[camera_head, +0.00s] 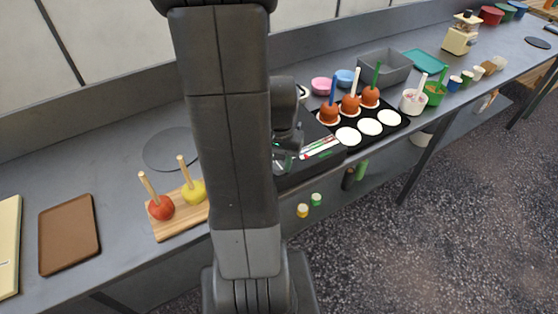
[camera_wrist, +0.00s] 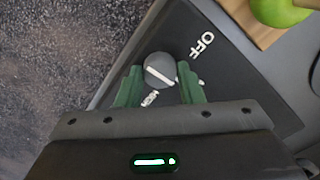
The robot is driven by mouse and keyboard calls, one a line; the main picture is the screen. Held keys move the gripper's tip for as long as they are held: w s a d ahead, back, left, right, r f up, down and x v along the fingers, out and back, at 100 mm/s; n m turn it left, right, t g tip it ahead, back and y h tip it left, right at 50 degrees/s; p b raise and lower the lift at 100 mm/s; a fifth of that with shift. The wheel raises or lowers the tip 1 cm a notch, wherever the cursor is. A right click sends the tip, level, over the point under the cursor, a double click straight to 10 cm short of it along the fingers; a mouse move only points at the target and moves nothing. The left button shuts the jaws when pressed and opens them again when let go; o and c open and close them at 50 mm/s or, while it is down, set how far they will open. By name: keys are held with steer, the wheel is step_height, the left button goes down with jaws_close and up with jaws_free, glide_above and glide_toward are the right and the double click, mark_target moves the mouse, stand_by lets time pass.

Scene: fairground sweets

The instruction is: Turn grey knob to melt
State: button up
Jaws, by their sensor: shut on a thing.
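The grey knob (camera_wrist: 160,70) shows in the wrist view as a round cap with a white line running from upper left to lower right. It sits on a black panel (camera_wrist: 235,75) with a white OFF label (camera_wrist: 201,44) at its upper right. Another white label below the knob is partly covered, and a bit of white shows beside the right finger; I cannot read either surely. My gripper (camera_wrist: 160,83) is shut on the knob, one green finger on each side. In the head view my arm hides the knob and most of the gripper.
A wooden board (camera_head: 176,230) with a red apple (camera_head: 161,207) and a yellow apple (camera_head: 194,191) on sticks lies left of my arm. Right of it, a black tray (camera_head: 398,122) holds coated apples and white discs. A brown board (camera_head: 69,234) lies far left.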

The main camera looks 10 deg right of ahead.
steer(key=o, duration=1)
steer(key=shift+c, duration=0.2)
steer(key=shift+r, duration=0.1)
step_height(320, 180, up, 14)
steer(key=shift+f, duration=0.2)
step_height(320, 180, down, 14)
steer(key=shift+r, duration=0.1)
stand_by(0.5)
